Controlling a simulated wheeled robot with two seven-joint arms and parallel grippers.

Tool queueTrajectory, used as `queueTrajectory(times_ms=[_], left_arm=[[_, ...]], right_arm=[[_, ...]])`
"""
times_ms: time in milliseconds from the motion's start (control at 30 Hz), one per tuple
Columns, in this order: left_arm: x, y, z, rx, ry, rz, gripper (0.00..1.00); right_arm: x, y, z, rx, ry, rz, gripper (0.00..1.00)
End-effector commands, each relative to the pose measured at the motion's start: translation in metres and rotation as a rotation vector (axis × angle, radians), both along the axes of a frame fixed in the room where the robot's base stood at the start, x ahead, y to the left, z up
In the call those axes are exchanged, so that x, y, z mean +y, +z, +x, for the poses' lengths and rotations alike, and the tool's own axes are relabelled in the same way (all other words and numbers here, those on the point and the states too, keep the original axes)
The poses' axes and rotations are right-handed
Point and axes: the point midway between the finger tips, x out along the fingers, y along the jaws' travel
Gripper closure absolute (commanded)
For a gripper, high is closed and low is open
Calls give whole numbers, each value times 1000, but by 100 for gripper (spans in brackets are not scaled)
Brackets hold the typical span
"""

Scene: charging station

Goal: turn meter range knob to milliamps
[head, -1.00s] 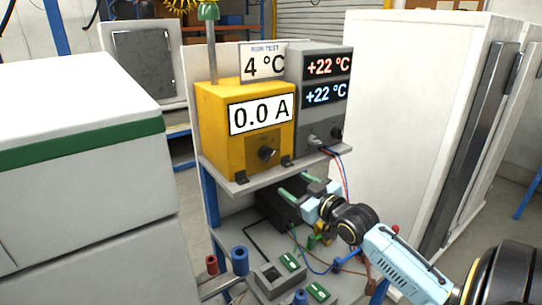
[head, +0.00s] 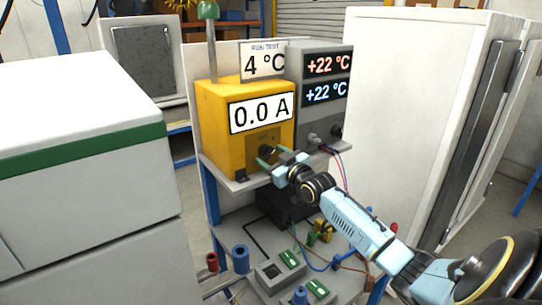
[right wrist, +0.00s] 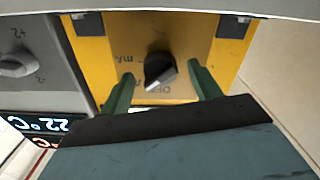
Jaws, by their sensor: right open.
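The yellow meter (head: 222,125) stands on the shelf, with a display reading 0.0 A. Its black range knob (right wrist: 158,70) is on the tan front panel, with upside-down "mA" and "OFF" markings around it in the right wrist view. I cannot tell surely which marking the knob points to. My right gripper (head: 270,157) is in front of the meter's lower front. Its green fingers (right wrist: 160,74) are open, one on each side of the knob, with a visible gap on both sides. In the head view the knob (head: 265,150) is partly hidden by the gripper. My left gripper is not in view.
A grey unit (head: 322,120) with two +22 °C displays and its own knobs stands close to the right of the meter. The shelf edge (head: 245,183) runs just below the gripper. Terminals, cables and a dark box (head: 285,210) are on the lower bench.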

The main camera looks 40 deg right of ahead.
Motion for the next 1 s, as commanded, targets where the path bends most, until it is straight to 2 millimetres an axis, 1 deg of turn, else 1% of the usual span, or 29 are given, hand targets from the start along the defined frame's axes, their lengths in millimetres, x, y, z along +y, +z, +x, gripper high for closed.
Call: queueTrajectory(times_ms=[33,167,433,467,700,800,1000], left_arm=[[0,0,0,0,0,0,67],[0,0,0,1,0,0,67],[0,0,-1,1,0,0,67],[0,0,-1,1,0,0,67],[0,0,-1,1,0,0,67],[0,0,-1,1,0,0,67],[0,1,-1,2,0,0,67]], right_arm=[[-1,1,4,-1,-1,-1,37],[-1,1,9,-1,-1,-3,37],[-1,0,10,0,0,-2,37],[-1,0,10,0,0,-2,39],[-1,0,9,0,0,-2,70],[-1,0,9,0,0,-2,81],[-1,0,9,-2,0,14,81]])
